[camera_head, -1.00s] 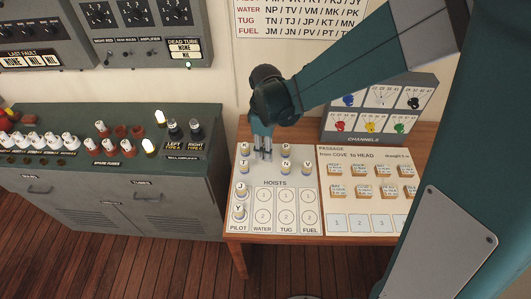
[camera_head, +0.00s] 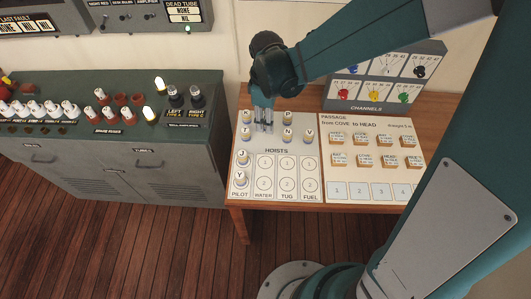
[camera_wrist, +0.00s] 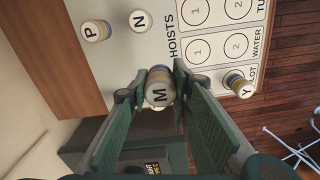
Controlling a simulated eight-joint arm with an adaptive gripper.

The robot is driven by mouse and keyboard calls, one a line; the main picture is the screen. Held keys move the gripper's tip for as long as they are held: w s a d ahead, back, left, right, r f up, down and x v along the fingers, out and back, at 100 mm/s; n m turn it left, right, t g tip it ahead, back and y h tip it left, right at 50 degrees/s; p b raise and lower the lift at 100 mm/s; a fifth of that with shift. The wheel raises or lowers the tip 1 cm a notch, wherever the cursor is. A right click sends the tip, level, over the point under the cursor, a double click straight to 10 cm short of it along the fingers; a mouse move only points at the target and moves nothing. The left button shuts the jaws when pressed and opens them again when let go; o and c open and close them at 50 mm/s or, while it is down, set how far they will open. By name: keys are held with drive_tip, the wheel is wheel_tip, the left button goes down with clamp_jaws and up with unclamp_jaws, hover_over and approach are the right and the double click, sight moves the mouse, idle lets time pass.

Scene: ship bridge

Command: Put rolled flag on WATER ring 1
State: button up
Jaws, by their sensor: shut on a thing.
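My gripper (camera_wrist: 157,88) is shut on a rolled flag (camera_wrist: 158,86), a small white cylinder with a purple-blue and yellow band and an M on its end. In the head view my gripper (camera_head: 264,126) is over the back part of the white hoists board (camera_head: 264,151), behind WATER ring 1 (camera_head: 264,162). The held flag is hard to make out there. WATER ring 1 is empty and also shows in the wrist view (camera_wrist: 199,49), up and right of the held flag. WATER ring 2 (camera_head: 264,183) is empty too.
Flags J (camera_head: 242,157) and Y (camera_head: 240,178) stand in the PILOT column, left of WATER. Flags T (camera_head: 246,133), N (camera_head: 287,132) and P (camera_wrist: 95,31) stand near the back. The TUG rings (camera_head: 287,162) are empty. A passage board (camera_head: 371,174) lies to the right.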

hover_over(265, 162)
drive_tip(key=shift+r, duration=0.1)
idle(0.5)
drive_tip(key=shift+f+b, duration=0.5)
drive_tip(key=shift+f, duration=2.45)
drive_tip(key=shift+f, duration=0.1)
drive_tip(key=shift+f+b, duration=0.3)
drive_tip(key=shift+f, duration=1.65)
drive_tip(key=shift+f, duration=0.25)
drive_tip(key=o, duration=0.8)
drive_tip(key=shift+r, duration=0.1)
drive_tip(key=shift+r, duration=0.2)
